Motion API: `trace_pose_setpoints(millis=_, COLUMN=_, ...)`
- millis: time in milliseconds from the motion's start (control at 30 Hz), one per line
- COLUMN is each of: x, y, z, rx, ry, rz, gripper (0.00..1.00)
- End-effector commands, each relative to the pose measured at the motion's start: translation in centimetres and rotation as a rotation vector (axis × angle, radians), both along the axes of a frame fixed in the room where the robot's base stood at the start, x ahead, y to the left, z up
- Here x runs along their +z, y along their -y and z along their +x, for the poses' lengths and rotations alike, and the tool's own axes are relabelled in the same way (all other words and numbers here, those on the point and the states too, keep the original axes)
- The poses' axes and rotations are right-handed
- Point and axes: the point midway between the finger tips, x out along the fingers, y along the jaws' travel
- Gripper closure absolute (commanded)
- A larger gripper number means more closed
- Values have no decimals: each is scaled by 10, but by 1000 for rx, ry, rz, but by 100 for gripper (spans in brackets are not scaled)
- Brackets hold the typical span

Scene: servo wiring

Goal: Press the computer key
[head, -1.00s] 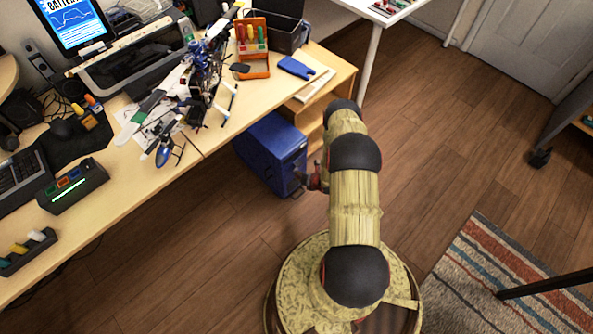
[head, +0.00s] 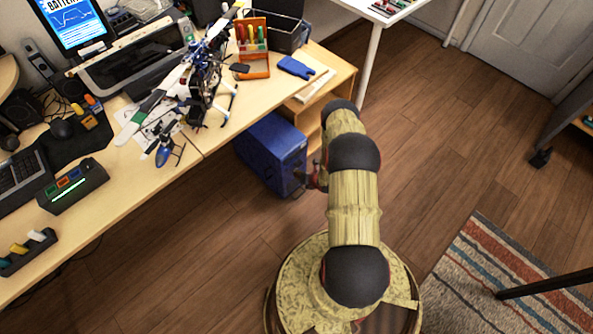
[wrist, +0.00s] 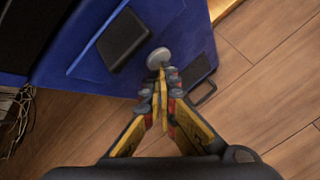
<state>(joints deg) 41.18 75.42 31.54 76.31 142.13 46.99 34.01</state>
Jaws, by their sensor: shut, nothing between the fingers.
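The computer is a blue case (head: 271,150) standing on the floor under the desk. In the wrist view, its blue face (wrist: 60,68) fills the upper left, with a black panel (wrist: 123,38) on it. A round grey key (wrist: 158,57) sits beside the panel, just past my fingertips. My gripper (wrist: 161,73) is shut and empty, its tips overlapping the key's lower edge in the picture; I cannot tell whether they touch it. In the head view my gripper is mostly hidden behind my arm, at the right side of the case.
The wooden desk (head: 217,138) overhangs the case and carries a model helicopter (head: 203,85), a keyboard and tools. A wooden shelf unit (head: 316,112) stands close behind the case. Cables (wrist: 14,110) hang at the left in the wrist view. The wooden floor (head: 215,255) in front is clear.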

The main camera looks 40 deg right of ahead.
Motion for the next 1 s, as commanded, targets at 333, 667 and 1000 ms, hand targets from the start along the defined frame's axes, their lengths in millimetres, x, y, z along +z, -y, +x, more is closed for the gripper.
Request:
trace_pose_setpoints(millis=333, x=0, y=0, z=1, rx=0, ry=0, rz=0, gripper=100)
trace_pose_setpoints(millis=667, x=0, y=1, z=-1, rx=-1, ry=1, rz=0, gripper=100)
trace_pose_setpoints(millis=1000, x=1, y=1, z=-8, rx=0, ry=1, rz=0, gripper=100)
